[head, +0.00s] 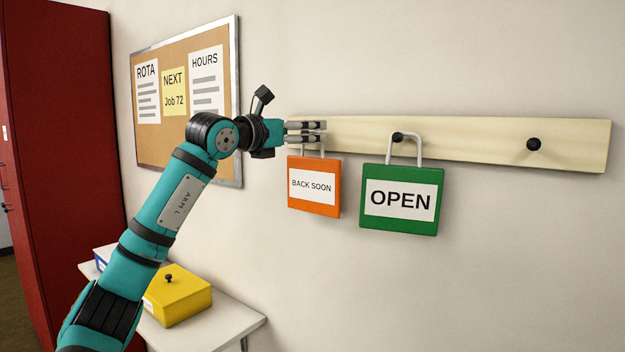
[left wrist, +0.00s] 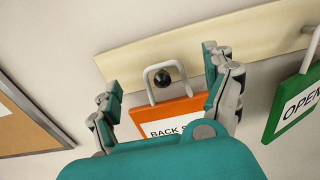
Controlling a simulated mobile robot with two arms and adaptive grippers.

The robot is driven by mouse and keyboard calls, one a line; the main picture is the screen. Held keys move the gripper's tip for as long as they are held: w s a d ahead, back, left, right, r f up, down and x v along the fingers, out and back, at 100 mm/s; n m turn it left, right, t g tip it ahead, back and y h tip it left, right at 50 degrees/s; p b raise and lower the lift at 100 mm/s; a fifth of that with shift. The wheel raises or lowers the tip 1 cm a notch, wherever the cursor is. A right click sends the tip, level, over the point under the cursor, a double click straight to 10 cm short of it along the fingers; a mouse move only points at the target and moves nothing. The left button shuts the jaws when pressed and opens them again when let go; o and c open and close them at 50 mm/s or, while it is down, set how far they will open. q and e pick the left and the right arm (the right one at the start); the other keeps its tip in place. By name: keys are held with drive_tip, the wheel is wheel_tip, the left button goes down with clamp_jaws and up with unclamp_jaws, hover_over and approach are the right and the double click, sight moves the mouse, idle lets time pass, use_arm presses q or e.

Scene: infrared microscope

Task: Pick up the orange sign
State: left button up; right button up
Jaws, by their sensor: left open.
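The orange sign (head: 314,185) reads "BACK SOON" and hangs below the wooden rail in the head view. In the left wrist view, the orange sign (left wrist: 168,117) has a pale loop handle over a black peg (left wrist: 163,77). My left gripper (head: 322,131) is at the height of the handle, in front of the rail, and covers most of the handle in the head view. In the left wrist view my left gripper (left wrist: 163,90) is open, with one finger on each side of the handle. The fingers look apart from it. My right gripper is not in view.
A green "OPEN" sign (head: 402,218) hangs close to the right on the wooden rail (head: 470,142). A free black peg (head: 534,144) is further right. A cork board (head: 177,58) is on the left wall. A yellow box (head: 185,296) stands on a white table (head: 239,322) below.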

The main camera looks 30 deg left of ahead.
use_arm(q)
drive_tip(key=w+p, duration=0.1)
drive_tip(key=w, duration=0.1)
drive_tip(key=w+p, duration=0.1)
drive_tip(key=w, duration=0.1)
drive_tip(key=shift+w+d+p, duration=0.2)
drive_tip(key=shift+w+p, duration=0.1)
drive_tip(key=shift+p, duration=0.1)
drive_tip(key=shift+w+f, duration=0.1)
drive_tip(key=shift+w, duration=0.1)
drive_tip(key=shift+s, duration=0.15)
drive_tip(key=c, duration=0.4)
clamp_jaws()
